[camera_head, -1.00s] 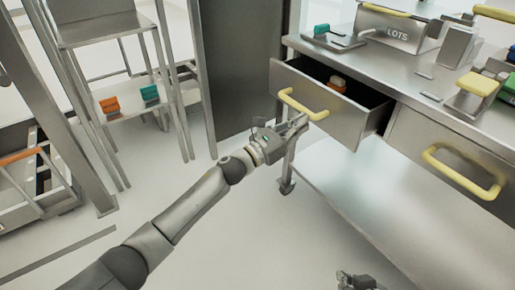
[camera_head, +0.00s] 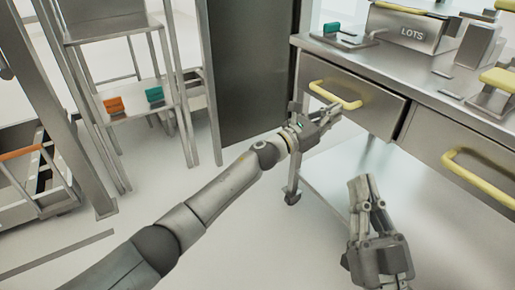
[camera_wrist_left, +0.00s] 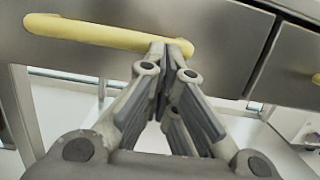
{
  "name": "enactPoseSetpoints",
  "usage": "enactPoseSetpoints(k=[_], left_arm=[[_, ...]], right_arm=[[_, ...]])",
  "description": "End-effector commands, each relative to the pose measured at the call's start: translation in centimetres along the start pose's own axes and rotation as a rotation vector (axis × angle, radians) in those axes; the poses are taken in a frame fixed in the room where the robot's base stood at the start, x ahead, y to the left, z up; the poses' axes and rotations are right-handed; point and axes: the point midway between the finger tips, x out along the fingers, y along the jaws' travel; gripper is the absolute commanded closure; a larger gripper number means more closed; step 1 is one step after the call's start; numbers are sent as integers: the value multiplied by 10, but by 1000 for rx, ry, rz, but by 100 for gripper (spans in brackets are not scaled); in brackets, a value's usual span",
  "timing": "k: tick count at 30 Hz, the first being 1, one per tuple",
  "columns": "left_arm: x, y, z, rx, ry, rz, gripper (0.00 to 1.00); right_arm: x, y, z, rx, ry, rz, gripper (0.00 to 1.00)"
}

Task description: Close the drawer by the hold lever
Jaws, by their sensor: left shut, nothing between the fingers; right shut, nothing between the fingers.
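The left drawer (camera_head: 375,108) under the steel worktop looks shut, its front about level with the frame. Its yellow handle (camera_head: 335,95) runs across the front. My left gripper (camera_head: 336,109) is shut and empty, with its fingertips at the right end of this handle. In the left wrist view the fingertips (camera_wrist_left: 172,45) overlap the right end of the yellow handle (camera_wrist_left: 85,30); whether they touch it I cannot tell. My right gripper (camera_head: 364,182) is shut and empty, pointing up below the worktop, well away from the drawer.
A second drawer (camera_head: 430,140) with a yellow handle (camera_head: 475,178) is beside it on the right. A steel box marked LOTS (camera_head: 410,35) stands on the worktop. A rack with an orange bin (camera_head: 114,105) and a teal bin (camera_head: 155,95) is at left. The floor between is clear.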

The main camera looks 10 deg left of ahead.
Motion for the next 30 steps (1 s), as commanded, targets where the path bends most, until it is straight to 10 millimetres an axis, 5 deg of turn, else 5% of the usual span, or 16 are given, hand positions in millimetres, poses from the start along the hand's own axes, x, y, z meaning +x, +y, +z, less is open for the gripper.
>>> enactPoseSetpoints(k=[12,30], left_arm=[[11,0,-2,1,0,2,100],[13,2,3,0,-6,5,100]], right_arm=[[-9,-6,-50,13,283,-11,100],[-11,-6,-55,14,307,-12,100]])
